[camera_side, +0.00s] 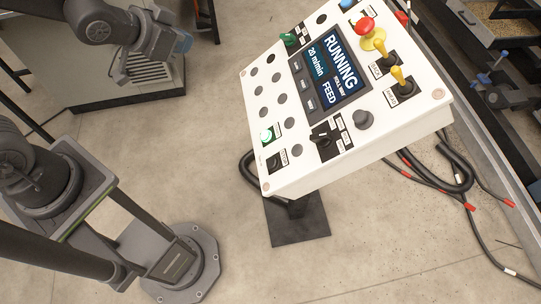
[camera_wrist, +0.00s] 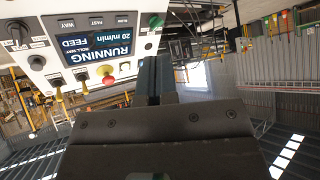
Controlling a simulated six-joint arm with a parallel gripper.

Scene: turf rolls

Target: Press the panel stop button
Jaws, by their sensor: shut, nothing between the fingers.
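The white control panel (camera_side: 300,172) stands tilted on a post. Its screen (camera_side: 331,73) reads RUNNING, 20 m/min and FEED. A red mushroom button (camera_side: 364,25) on a yellow base sits near the panel's upper right edge. In the wrist view the panel appears upside down at upper left, with the red button (camera_wrist: 103,71) at its lower edge. My gripper (camera_wrist: 160,62) is shut and empty, and in the wrist view its fingers appear to the right of the red button. I cannot make out any contact.
Two yellow-topped levers (camera_side: 398,75) stand close to the red button. A green knob (camera_side: 290,40), a lit green button (camera_side: 266,136) and a black selector (camera_side: 323,135) are also on the panel. Black cables (camera_side: 455,170) lie at right.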

